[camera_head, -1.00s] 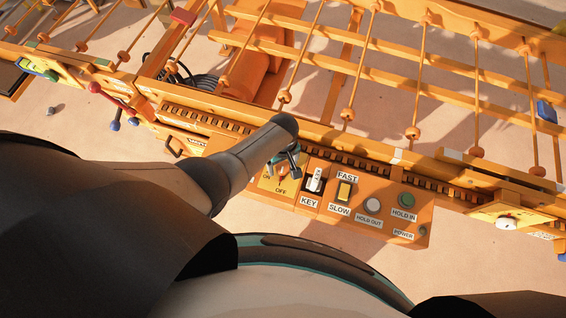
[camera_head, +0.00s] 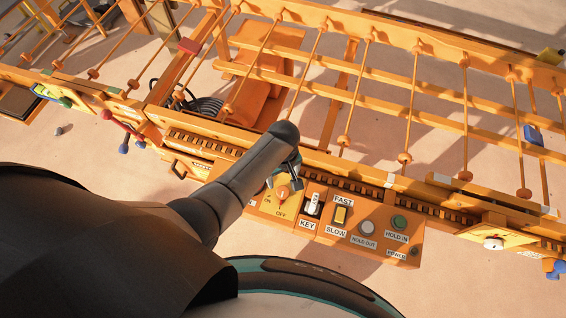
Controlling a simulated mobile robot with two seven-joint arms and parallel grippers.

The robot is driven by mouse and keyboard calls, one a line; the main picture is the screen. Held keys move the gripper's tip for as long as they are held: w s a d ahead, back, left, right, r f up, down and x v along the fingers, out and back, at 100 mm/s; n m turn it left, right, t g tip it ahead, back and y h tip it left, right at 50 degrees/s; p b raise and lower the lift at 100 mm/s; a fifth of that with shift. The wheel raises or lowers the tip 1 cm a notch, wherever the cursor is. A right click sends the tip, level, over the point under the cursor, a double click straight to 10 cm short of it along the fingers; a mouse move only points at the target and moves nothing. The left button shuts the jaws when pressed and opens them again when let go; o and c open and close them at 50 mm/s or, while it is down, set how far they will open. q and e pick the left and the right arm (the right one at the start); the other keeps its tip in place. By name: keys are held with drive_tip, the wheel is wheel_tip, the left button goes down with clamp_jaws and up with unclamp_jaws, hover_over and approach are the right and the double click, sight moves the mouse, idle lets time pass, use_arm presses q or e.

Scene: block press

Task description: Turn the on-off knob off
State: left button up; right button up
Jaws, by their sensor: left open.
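The on-off knob (camera_head: 283,193) is a small orange-red knob on a yellow plate marked ON and OFF, at the left end of the orange control panel (camera_head: 384,239). My left arm reaches in from the left, and my left gripper (camera_head: 291,180) is at the knob's upper edge, open. The arm and wrist hide part of the gripper and the plate's upper left. I cannot tell whether the fingers touch the knob. My right gripper is not in view.
Behind the panel is the orange press frame with long rods (camera_head: 412,110). Bare floor lies in front.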

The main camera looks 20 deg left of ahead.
use_arm(q)
drive_tip(key=shift+r+p, duration=0.65)
drive_tip(key=shift+r, duration=1.6)
drive_tip(key=s+a+r+m+t, duration=0.25)
drive_tip(key=s+r+m, duration=0.25)
drive_tip(key=s+r, duration=0.3)
drive_tip(key=s+a+r+m+t, duration=0.1)
drive_tip(key=s+a+r+m, duration=0.4)
drive_tip(key=r, duration=0.4)
wheel_tip(320, 180, down, 30)
drive_tip(key=s+d+m+g+b, duration=0.1)
drive_tip(key=s+b, duration=0.1)
drive_tip(key=b, duration=0.6)
drive_tip(key=s+a+f+b, duration=0.1)
drive_tip(key=s+f+b, duration=0.2)
drive_tip(key=s+f, duration=0.4)
drive_tip(key=s+a+f+g+b, duration=0.1)
drive_tip(key=s+f+b, duration=0.2)
drive_tip(key=s+f, duration=0.5)
wheel_tip(320, 180, down, 6)
drive_tip(key=shift+s+a+r+b, duration=0.1)
drive_tip(key=shift+s+a+b, duration=0.15)
drive_tip(key=shift+a+b, duration=0.15)
